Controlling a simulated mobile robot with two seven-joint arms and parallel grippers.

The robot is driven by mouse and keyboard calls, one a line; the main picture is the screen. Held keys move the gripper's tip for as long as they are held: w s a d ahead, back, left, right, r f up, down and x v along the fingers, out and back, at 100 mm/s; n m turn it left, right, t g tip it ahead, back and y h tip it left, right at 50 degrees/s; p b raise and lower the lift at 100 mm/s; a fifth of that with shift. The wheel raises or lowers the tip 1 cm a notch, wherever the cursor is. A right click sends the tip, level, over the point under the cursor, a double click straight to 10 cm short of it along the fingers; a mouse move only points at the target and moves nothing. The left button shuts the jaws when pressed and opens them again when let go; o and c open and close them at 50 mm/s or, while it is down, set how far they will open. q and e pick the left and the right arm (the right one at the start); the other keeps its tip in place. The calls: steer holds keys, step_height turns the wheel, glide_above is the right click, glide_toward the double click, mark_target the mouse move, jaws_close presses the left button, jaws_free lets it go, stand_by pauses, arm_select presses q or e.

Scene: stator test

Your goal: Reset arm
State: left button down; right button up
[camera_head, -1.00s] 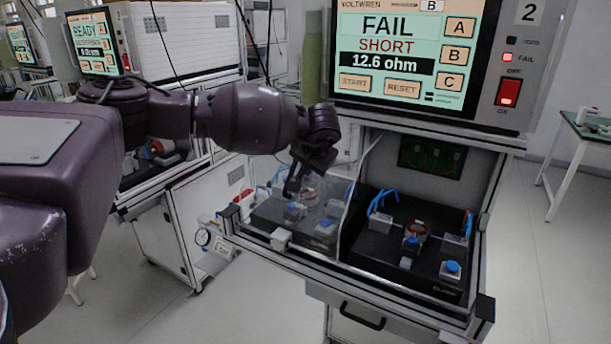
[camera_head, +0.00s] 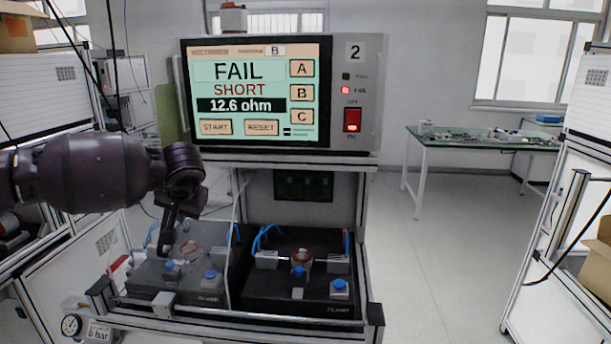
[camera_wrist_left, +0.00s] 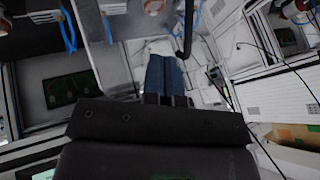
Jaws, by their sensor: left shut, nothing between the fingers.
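My left arm comes in from the left in the head view. Its gripper (camera_head: 168,232) points down in front of the left part of the test station, by the clear cover over the left fixture (camera_head: 150,275). The fingers (camera_wrist_left: 165,75) show in the left wrist view, together and with nothing between them. The tester screen (camera_head: 262,90) reads FAIL, SHORT, 12.6 ohm, with START and RESET buttons. The right fixture (camera_head: 315,305) is a black block holding a copper-coloured stator (camera_head: 302,258) between grey clamps with blue hoses. My right gripper is not seen.
A red lit switch (camera_head: 352,120) is on the tester's right side. A pressure gauge (camera_head: 71,325) sits at the lower left. A green-topped table (camera_head: 470,143) stands at the back right. The floor (camera_head: 440,250) right of the station is clear. A white frame with a cardboard box (camera_head: 597,265) stands at far right.

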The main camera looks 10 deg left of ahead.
arm_select(q)
steer(key=s+d+r+n+t+h, duration=0.1)
steer(key=s+d+r+n+h, duration=0.1)
steer(key=d+n+h, duration=0.7)
steer(key=s+d+r+n+t+h, duration=0.1)
steer(key=s+d+r+n+h, duration=0.15)
steer(key=d+n+h, duration=0.65)
steer(key=s+d+r+n+t+h, duration=0.1)
steer(key=s+d+r+n+h, duration=0.3)
steer(key=d+n, duration=0.9)
steer(key=a+f+n+t+y, duration=0.45)
steer(key=a+f+n, duration=0.4)
steer(key=n, duration=0.65)
steer(key=a+f+n+t+y, duration=0.4)
steer(key=a+f+n+y, duration=0.15)
steer(key=f+n, duration=0.8)
steer(key=s+a+f+n+g+y, duration=0.2)
steer(key=s+a+f+n, duration=0.3)
steer(key=s+f, duration=0.6)
steer(key=s+a+f+n+g+y, duration=0.3)
steer(key=s+a+f+n+y, duration=0.2)
steer(key=s+f, duration=0.6)
steer(key=s+a+n, duration=0.1)
steer(key=s, duration=0.2)
steer(key=shift+s+f+y, duration=0.25)
steer(key=shift+s+y, duration=0.05)
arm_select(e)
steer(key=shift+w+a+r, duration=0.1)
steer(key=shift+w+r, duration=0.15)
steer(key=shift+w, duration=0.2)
